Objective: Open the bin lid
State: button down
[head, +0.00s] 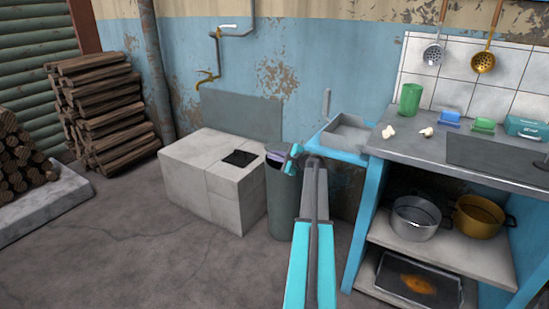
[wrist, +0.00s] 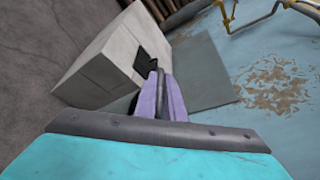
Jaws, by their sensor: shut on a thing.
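The bin (head: 283,208) is a dark grey-green cylinder on the floor between the white block stove and the counter. My gripper (head: 273,157) is at the bin's top, its teal body to the right and its purple fingers pointing left. In the wrist view the purple fingers (wrist: 160,98) are shut on a thin dark piece (wrist: 158,90), which looks like part of the bin lid. The gripper and arm hide most of the lid, so I cannot tell how far it is tilted.
The white stove block (head: 212,175) stands close left of the bin. A blue-edged sink (head: 343,138) and counter (head: 460,150) with pots below stand at the right. Stacked firewood (head: 103,110) is at the back left. The floor in front left is clear.

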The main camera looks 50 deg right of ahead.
jog(key=c, duration=1.8)
grip_release()
jog(key=shift+w, duration=0.1)
jog(key=shift+c, duration=0.2)
jog(key=p+v, duration=0.1)
jog(key=v, duration=0.6)
jog(key=shift+s+p, duration=0.3)
jog(key=shift+p, duration=0.05)
jog(key=shift+a+f, duration=0.1)
